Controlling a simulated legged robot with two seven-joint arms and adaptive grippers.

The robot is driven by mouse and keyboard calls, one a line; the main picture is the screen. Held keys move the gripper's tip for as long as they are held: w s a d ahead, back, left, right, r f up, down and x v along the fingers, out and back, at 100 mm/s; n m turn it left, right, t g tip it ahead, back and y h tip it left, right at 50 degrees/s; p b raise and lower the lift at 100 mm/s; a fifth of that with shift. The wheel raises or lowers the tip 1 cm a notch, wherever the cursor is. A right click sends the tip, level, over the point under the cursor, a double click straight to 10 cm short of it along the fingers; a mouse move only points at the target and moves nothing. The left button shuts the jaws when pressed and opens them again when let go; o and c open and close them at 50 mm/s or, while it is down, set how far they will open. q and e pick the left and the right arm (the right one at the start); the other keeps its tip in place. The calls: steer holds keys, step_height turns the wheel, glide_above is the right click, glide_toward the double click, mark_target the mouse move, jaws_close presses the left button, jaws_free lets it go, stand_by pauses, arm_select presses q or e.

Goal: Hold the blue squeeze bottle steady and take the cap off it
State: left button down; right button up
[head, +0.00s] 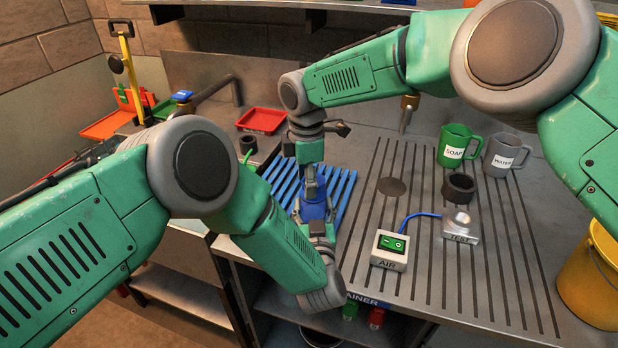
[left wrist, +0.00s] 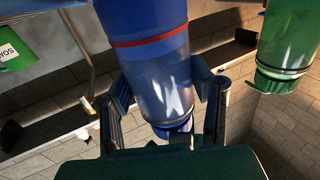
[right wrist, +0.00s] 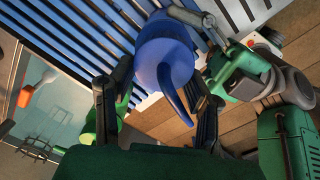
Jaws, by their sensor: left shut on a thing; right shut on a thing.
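The blue squeeze bottle (head: 314,211) is in the middle of the head view, over the front of a blue slatted rack, mostly covered by my grippers. My left gripper (head: 319,232) is shut on its body. In the left wrist view the bottle (left wrist: 160,75) shows between the fingers, with a red band and a see-through part. My right gripper (head: 311,185) comes down from above and is shut at the bottle's top. In the right wrist view a blue cap with a curved spout (right wrist: 172,85) lies between its fingers. I cannot tell whether the cap is loose.
The blue rack (head: 345,182) lies behind the bottle. An AIR switch box (head: 389,250), a TEST stand (head: 461,228), a black ring (head: 458,188), and green SOAP (head: 454,148) and grey WATER mugs (head: 501,153) stand right. A yellow bucket (head: 590,278) is at far right. The grooved counter has free room.

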arm_select(q)
steer(key=shift+s+d, duration=0.1)
steer(key=shift+s, duration=0.05)
arm_select(e)
steer(key=shift+w+d+n, duration=0.1)
steer(key=shift+d+n, duration=0.1)
steer(key=shift+n, duration=1)
arm_select(q)
steer(key=shift+d, duration=0.1)
arm_select(e)
steer(key=shift+n, duration=0.3)
steer(key=shift+a, duration=0.1)
steer(key=o, duration=1.3)
